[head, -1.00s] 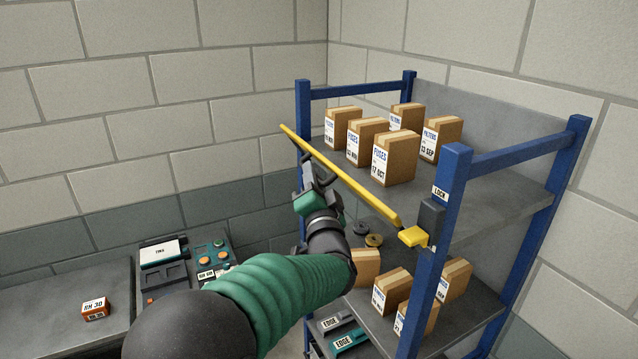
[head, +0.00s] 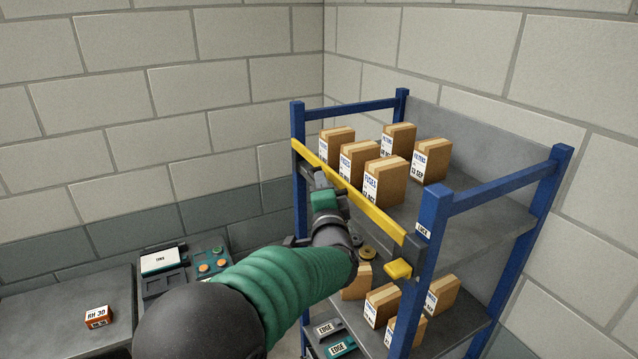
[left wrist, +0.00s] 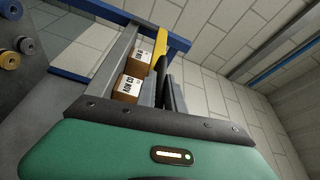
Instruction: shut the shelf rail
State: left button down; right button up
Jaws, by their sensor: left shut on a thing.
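The yellow shelf rail (head: 370,208) runs along the front of the upper shelf, from the left front blue post to the dark lock housing (head: 414,252) on the right front post. Its right end appears to meet the housing; I cannot tell whether it is latched. A yellow tab (head: 398,269) sticks out below that end. My left gripper (head: 322,182) is shut on the rail, left of its middle. In the left wrist view the rail (left wrist: 161,44) shows beyond the dark fingers (left wrist: 161,76). My right gripper is in neither view.
Several cardboard boxes (head: 384,181) stand on the upper shelf close behind the rail. More boxes (head: 381,305) stand on the shelf below. A bench (head: 60,320) at left holds an orange box (head: 98,316). The space in front of the upper shelf holds my left arm.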

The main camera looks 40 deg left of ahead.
pick_arm(q)
jog(key=shift+w+d+f, duration=0.1)
jog(key=shift+d+f, duration=0.05)
jog(key=shift+f, duration=0.1)
jog(key=c, duration=1.7)
grip_release()
jog(key=shift+c, duration=0.2)
jog(key=shift+w, duration=0.1)
jog(key=shift+r, duration=0.1)
jog(key=shift+d, duration=0.2)
jog(key=b+v, duration=0.5)
jog(key=v, duration=1.1)
jog(key=shift+s+d, duration=0.25)
jog(key=shift+d, duration=0.05)
jog(key=shift+w+a, duration=0.1)
jog(key=shift+a, duration=0.05)
